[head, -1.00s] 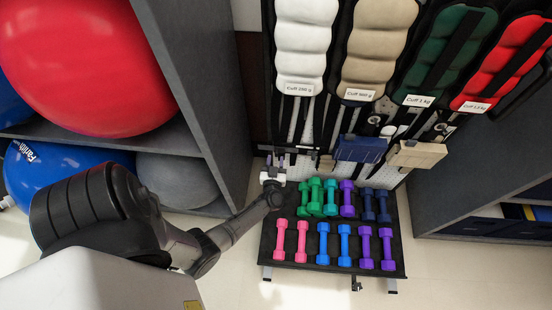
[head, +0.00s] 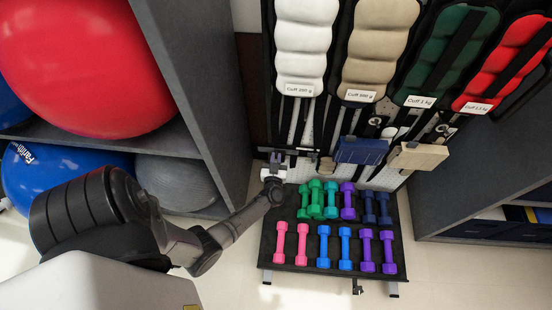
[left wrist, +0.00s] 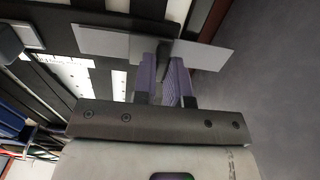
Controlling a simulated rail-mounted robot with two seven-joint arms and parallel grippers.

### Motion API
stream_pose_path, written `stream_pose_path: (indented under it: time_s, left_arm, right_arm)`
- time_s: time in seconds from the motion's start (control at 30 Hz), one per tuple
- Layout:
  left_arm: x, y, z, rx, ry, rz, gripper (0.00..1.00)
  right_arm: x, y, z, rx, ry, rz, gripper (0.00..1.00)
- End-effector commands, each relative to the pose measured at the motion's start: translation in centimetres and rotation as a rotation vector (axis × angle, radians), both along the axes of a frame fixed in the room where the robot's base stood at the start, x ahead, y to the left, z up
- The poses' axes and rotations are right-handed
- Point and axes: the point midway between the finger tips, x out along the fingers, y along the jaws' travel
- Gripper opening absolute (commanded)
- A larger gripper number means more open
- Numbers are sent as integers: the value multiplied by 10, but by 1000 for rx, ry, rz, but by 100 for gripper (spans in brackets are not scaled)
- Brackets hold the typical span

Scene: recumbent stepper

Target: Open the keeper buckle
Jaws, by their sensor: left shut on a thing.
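My left gripper (head: 278,158) is at the lower left of the hanging cuff rack, just above the dumbbell tray. In the left wrist view its purple fingers (left wrist: 166,72) are closed on a narrow dark piece at the middle of a flat grey plate (left wrist: 105,42). I take this piece to be part of the keeper buckle (left wrist: 166,52); the fingers hide much of it. In the head view the buckle is too small to make out clearly. My right gripper does not show.
White (head: 302,60), tan (head: 373,50), green (head: 443,55) and red (head: 505,62) cuffs hang on the rack. A blue block (head: 360,150) and a tan block (head: 418,156) sit below them. A tray (head: 300,262) of dumbbells lies in front. A ball shelf (head: 195,75) stands left.

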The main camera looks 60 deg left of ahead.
Motion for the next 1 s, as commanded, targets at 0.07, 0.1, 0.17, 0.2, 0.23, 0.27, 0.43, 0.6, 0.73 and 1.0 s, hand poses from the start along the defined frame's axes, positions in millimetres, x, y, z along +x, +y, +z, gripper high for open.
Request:
stream_pose_path:
  time_s: [0.07, 0.1, 0.17, 0.2, 0.23, 0.27, 0.43, 0.6, 0.73, 1.0]
  left_arm:
    - [0, 0, 0, 0, 0, 0, 0]
    - [0, 0, 0, 0, 0, 0, 0]
    - [0, 0, 0, 0, 0, 0, 0]
    - [0, 0, 0, 0, 0, 1, 0]
    - [0, 0, 0, 0, 0, 2, 0]
    - [0, 0, 0, -1, -1, 5, 0]
    - [2, -3, 1, -4, -1, 49, 0]
    - [5, -9, 1, -7, -3, 156, 0]
    - [8, -15, 0, -8, -3, 270, 0]
    - [16, -25, -4, -6, -2, 526, 0]
  right_arm:
    - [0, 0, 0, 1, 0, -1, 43]
    - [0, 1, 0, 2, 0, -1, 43]
    - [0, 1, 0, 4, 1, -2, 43]
    - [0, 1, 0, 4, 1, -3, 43]
    - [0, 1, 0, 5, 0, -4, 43]
    - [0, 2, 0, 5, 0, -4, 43]
    - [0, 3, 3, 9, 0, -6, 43]
    - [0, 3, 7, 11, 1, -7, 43]
    - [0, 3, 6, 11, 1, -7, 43]
    - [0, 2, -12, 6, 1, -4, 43]
